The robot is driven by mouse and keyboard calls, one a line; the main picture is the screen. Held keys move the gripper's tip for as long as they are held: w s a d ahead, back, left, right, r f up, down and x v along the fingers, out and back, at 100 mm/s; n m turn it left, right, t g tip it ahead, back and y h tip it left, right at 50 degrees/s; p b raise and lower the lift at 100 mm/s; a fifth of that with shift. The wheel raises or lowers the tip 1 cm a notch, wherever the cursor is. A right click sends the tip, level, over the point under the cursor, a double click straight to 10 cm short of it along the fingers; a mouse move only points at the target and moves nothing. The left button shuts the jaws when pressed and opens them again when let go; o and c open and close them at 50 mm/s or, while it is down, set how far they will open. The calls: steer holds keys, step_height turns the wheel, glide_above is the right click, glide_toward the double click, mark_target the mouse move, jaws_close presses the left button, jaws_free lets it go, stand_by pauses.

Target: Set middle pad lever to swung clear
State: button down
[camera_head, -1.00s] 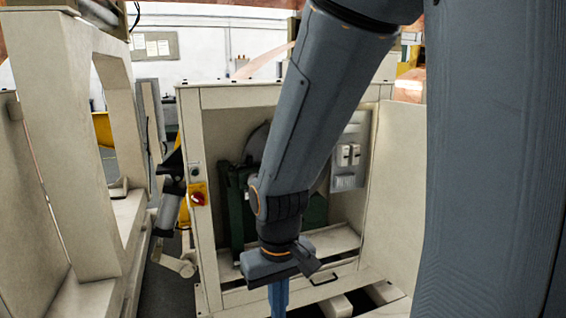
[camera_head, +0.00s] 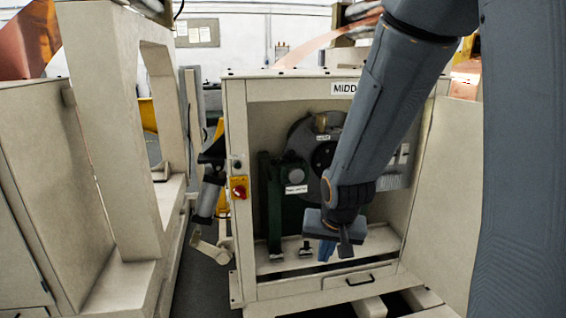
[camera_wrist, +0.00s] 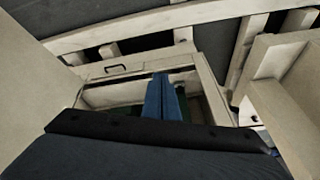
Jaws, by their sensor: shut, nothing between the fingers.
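The open-fronted cream cabinet carries a partly hidden sign (camera_head: 343,89) reading "MIDD". Inside it, a dark green bracket (camera_head: 268,205) stands at the left with a round grey boss (camera_head: 292,172). A small white label (camera_head: 296,189), too small to read surely, sits below the boss. A dark disc (camera_head: 305,135) is behind, partly covered by my arm. I cannot tell which part is the lever handle. My gripper (camera_head: 326,252) points down at the cabinet's open front, right of the bracket and apart from it. In the wrist view, its blue fingers (camera_wrist: 163,98) are together and empty.
A red and yellow switch (camera_head: 239,188) is on the cabinet's left post. A drawer handle (camera_head: 359,280) is at its lower front. A cream frame (camera_head: 117,150) stands left, across a narrow dark gap. The right side panel (camera_head: 440,190) bounds the opening.

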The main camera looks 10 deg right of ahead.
steer(key=w+d+r+m+t+y+p, duration=0.1)
steer(key=w+r+m+t, duration=0.4)
steer(key=w, duration=0.6)
steer(key=w+d+r+m+t+y+p, duration=0.1)
steer(key=w+r+m+t, duration=0.4)
steer(key=w, duration=0.6)
steer(key=shift+w+r+t+y+p, duration=0.4)
steer(key=shift+r+t+y+p, duration=0.45)
steer(key=shift+p, duration=0.35)
steer(key=shift+w, duration=0.1)
steer(key=p, duration=0.3)
glide_toward(277, 161)
steer(key=w+d, duration=0.1)
steer(key=d, duration=0.1)
steer(key=shift+w+a+f+p, duration=0.15)
steer(key=shift+w+a+p, duration=0.45)
steer(key=shift+w+a, duration=0.85)
steer(key=shift+s+a+m+h, duration=0.15)
steer(key=shift+a+m+h, duration=0.05)
steer(key=shift+m+h, duration=0.15)
